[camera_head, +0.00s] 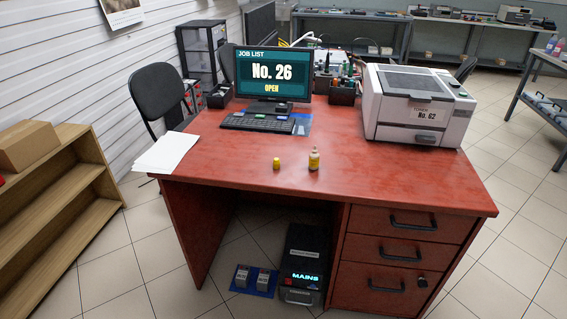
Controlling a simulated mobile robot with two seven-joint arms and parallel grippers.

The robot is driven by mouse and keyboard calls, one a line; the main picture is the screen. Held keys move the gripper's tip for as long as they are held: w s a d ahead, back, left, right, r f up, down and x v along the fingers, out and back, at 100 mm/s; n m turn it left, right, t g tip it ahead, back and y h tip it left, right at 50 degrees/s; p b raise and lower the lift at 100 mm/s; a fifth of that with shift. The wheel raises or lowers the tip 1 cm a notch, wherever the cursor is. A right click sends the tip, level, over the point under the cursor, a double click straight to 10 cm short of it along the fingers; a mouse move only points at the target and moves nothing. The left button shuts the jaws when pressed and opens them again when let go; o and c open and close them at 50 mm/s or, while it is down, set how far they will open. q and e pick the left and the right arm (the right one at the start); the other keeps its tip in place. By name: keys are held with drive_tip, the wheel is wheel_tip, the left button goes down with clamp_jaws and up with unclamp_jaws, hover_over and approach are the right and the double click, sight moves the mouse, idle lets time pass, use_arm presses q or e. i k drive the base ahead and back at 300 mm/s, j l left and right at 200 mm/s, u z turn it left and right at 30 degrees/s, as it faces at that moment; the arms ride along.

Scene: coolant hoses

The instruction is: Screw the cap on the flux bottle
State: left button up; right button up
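A small flux bottle (314,160) stands upright on the red desk, right of the desk's middle. It is yellowish with a narrower top. A small yellow cap (277,163) sits on the desk to the left of the bottle, apart from it. It is too small to tell which way up the cap lies. Neither of my grippers shows in the head view.
The red desk (230,170) has bare room around bottle and cap. Behind stand a keyboard (258,122), a monitor (272,75) and dark bins (343,92). A printer (416,105) stands right, paper sheets (166,152) lie left. A wooden shelf (75,190) stands at far left.

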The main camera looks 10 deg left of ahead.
sight(314, 158)
drive_tip(key=j+z, duration=0.15)
drive_tip(key=z, duration=0.25)
drive_tip(key=i+j+z, duration=0.1)
drive_tip(key=z, duration=0.3)
drive_tip(key=j+z, duration=0.15)
drive_tip(key=z, duration=0.3)
drive_tip(key=j+z, duration=0.25)
drive_tip(key=j, duration=0.2)
drive_tip(key=k+j+z, duration=0.15)
drive_tip(key=j+z, duration=0.15)
drive_tip(key=k+j, duration=0.1)
drive_tip(key=j, duration=0.35)
drive_tip(key=k+j+z, duration=0.1)
drive_tip(key=j, duration=0.3)
drive_tip(key=k+j, duration=0.15)
drive_tip(key=j, duration=0.3)
drive_tip(key=k+j+z, duration=0.1)
drive_tip(key=j, duration=0.3)
